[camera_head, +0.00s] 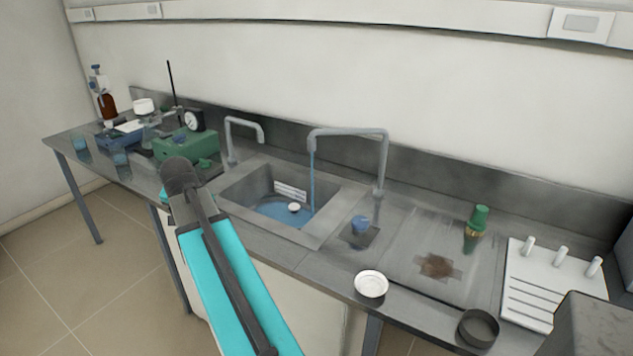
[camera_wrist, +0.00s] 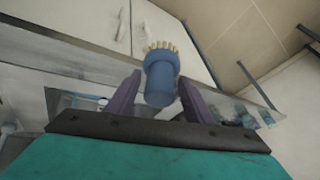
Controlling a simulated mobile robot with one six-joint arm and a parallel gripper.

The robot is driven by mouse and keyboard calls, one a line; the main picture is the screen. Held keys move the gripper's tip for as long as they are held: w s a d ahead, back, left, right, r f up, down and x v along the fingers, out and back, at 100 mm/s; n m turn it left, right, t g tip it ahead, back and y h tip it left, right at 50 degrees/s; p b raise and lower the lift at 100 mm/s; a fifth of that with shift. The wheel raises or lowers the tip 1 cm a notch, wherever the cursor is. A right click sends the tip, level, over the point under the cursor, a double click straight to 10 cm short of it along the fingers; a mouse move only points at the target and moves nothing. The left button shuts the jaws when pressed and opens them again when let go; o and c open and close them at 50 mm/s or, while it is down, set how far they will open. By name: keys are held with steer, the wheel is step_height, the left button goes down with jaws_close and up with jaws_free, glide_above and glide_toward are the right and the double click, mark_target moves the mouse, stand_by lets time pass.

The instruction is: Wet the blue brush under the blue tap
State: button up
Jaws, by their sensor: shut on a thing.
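In the wrist view, my gripper (camera_wrist: 158,80) is shut on the blue brush (camera_wrist: 160,84), with its pale bristles pointing away from the gripper. In the head view my arm reaches over the counter's front edge, left of the sink; the fingers and brush are hidden there. A tall grey tap (camera_head: 350,131) arches over the sink (camera_head: 322,222), and a blue stream (camera_head: 312,175) runs from it into the basin. The brush is apart from this stream. A shorter grey tap (camera_head: 244,122) stands farther left, with no stream visible.
A green brush (camera_head: 478,222), a white dish (camera_head: 371,284), a dark ring (camera_head: 478,327) and a white pegged board (camera_head: 545,295) are farther right. A green box (camera_head: 183,148) and glassware stand left.

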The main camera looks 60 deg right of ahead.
steer(key=s+d+r+m+g+h+p, duration=0.1)
steer(key=s+d+m+g+h+p, duration=0.1)
steer(key=s+d+m, duration=0.5)
steer(key=s+d+r+m+g+h+p, duration=0.2)
steer(key=s+d+m+p, duration=0.2)
steer(key=s+d, duration=1.2)
steer(key=d+m, duration=0.3)
steer(key=d, duration=0.3)
steer(key=shift+s+d+r+m+g, duration=0.2)
steer(key=shift+s+d+m+g, duration=0.05)
steer(key=shift+s+m+g, duration=0.05)
steer(key=shift+w+d, duration=0.1)
steer(key=w+d+f, duration=0.2)
steer(key=w+d, duration=0.5)
steer(key=d, duration=0.4)
steer(key=shift+w+d+f+b, duration=0.2)
steer(key=shift+d+f+b, duration=0.1)
steer(key=shift+f+b, duration=0.1)
